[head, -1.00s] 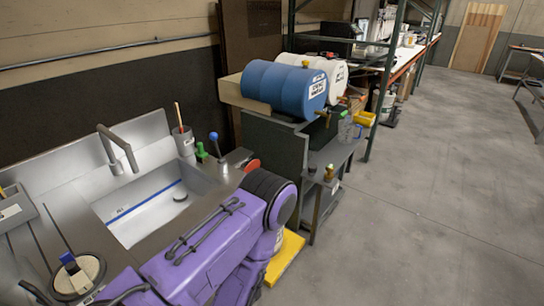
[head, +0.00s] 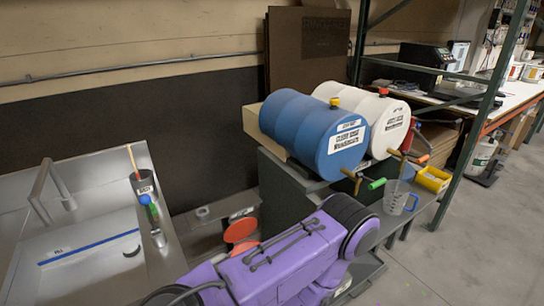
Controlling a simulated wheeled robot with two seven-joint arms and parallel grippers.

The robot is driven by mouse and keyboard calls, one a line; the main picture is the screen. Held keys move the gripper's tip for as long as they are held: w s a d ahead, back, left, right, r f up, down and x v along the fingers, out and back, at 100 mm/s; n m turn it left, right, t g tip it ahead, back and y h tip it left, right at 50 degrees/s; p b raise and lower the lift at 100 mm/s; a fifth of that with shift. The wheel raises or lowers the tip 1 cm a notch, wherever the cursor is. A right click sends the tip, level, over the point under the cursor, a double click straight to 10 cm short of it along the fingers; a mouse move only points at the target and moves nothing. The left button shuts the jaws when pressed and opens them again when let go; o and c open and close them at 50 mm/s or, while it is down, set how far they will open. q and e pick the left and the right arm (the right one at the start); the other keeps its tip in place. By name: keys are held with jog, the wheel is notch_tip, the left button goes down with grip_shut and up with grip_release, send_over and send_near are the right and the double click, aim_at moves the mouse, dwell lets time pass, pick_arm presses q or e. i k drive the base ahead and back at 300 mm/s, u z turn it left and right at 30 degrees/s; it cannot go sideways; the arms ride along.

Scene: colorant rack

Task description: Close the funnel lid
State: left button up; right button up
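No thing in view is clearly labelled as the funnel. Two red-orange round parts, one a disc (head: 241,229) tilted up and one lower (head: 244,247), show between the sink and the drum stand; they may be the funnel and its raised lid, but I cannot tell for sure. My purple arm covers part of the lower one. Neither gripper shows; only purple links of one of my arms are in view at the bottom centre.
A blue drum (head: 313,134) and a white drum (head: 381,121) lie on a dark stand with taps at the front. A clear jug (head: 398,198) and a yellow bin (head: 433,179) are beside them. A steel sink (head: 85,262) is at left. Open floor (head: 440,262) lies at right.

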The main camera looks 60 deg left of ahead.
aim_at(238, 232)
jog(key=u, duration=0.05)
jog(key=i, duration=0.65)
jog(key=u, duration=2.9)
